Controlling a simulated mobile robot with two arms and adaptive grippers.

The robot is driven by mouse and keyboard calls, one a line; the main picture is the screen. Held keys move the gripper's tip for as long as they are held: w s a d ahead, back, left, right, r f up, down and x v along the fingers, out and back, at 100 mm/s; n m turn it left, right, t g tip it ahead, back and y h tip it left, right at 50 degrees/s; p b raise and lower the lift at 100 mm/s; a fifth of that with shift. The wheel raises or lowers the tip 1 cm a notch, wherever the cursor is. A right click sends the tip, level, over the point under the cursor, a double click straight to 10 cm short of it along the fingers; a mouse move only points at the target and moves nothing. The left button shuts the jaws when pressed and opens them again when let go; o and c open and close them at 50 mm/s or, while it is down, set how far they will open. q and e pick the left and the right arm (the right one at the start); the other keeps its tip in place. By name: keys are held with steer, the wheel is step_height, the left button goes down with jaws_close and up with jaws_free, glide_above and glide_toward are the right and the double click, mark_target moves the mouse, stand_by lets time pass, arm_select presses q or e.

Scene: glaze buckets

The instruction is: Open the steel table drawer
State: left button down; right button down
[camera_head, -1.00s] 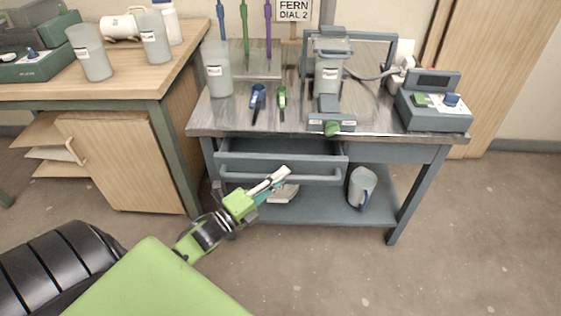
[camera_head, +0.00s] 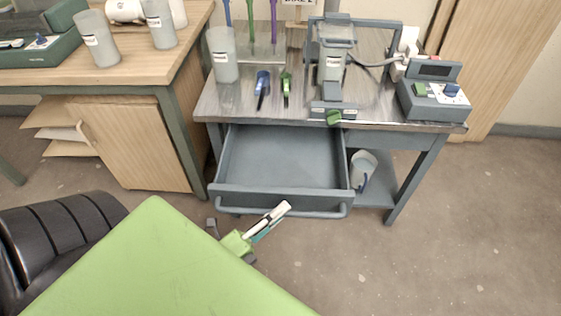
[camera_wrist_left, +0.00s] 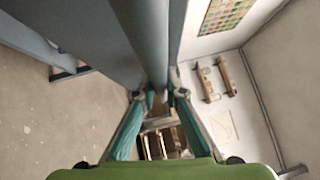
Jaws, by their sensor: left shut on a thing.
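The steel table (camera_head: 385,118) stands at centre right in the head view. Its blue-grey drawer (camera_head: 285,160) is pulled well out, and its inside looks empty. A bar handle (camera_head: 315,213) runs along the drawer front. My left gripper (camera_head: 276,213) is at the middle of this handle, shut on it. In the left wrist view the two teal-padded fingers (camera_wrist_left: 160,98) close on either side of the grey handle bar (camera_wrist_left: 152,45). The gripper body is partly hidden by my green arm in the head view. My right gripper is not in view.
On the table are a grey cup (camera_head: 222,55), blue and green tools, a press-like device (camera_head: 333,65) and a control box (camera_head: 433,100). A pitcher (camera_head: 363,168) stands on the lower shelf. A wooden bench (camera_head: 140,75) is at left. The floor at right is clear.

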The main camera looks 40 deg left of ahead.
arm_select(q)
steer(key=shift+s+d, duration=0.25)
steer(key=shift+s, duration=0.15)
steer(key=c, duration=2.3)
jaws_free()
steer(key=shift+c, duration=0.2)
steer(key=v, duration=1.2)
